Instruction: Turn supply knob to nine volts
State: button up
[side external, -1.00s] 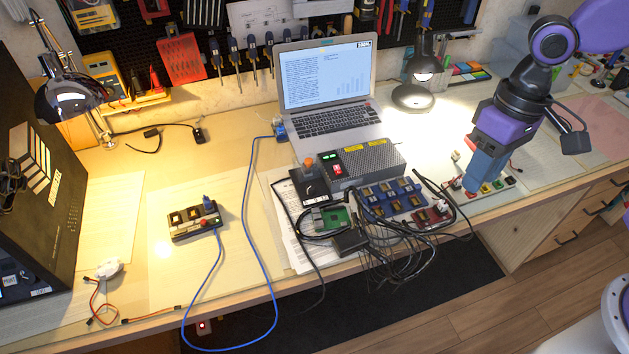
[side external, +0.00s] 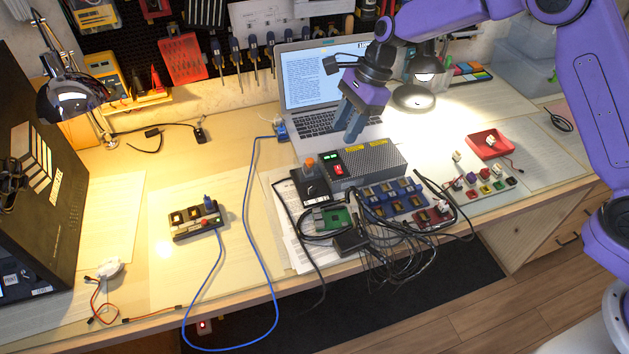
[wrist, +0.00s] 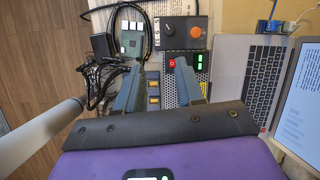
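The power supply is a grey perforated box (side external: 375,161) on the bench in front of the laptop, with a red switch and green display on top. At its left end is a dark panel (side external: 310,189) with an orange knob (side external: 309,162) standing up. The wrist view shows the orange knob (wrist: 198,32) and a black dial (wrist: 168,29) side by side on that panel. The dial's setting is too small to read. My gripper (side external: 349,131) is above and behind the supply, pointing down. In the wrist view its fingers (wrist: 158,63) are apart and empty, short of the knobs.
The open laptop (side external: 325,122) stands close behind the supply. A green circuit board (side external: 334,217), blue modules (side external: 393,197) and tangled black cables (side external: 395,255) lie in front. A desk lamp (side external: 414,97) stands to the right. The bench left of the blue cable has free room.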

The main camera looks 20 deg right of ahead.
aim_at(312, 186)
jog(key=shift+m, duration=0.8)
jog(key=x, duration=0.6)
jog(key=w+x, duration=0.1)
jog(key=x, duration=0.5)
jog(key=w+x, duration=0.1)
jog(key=x, duration=0.5)
jog(key=shift+f, duration=0.2)
grip_shut()
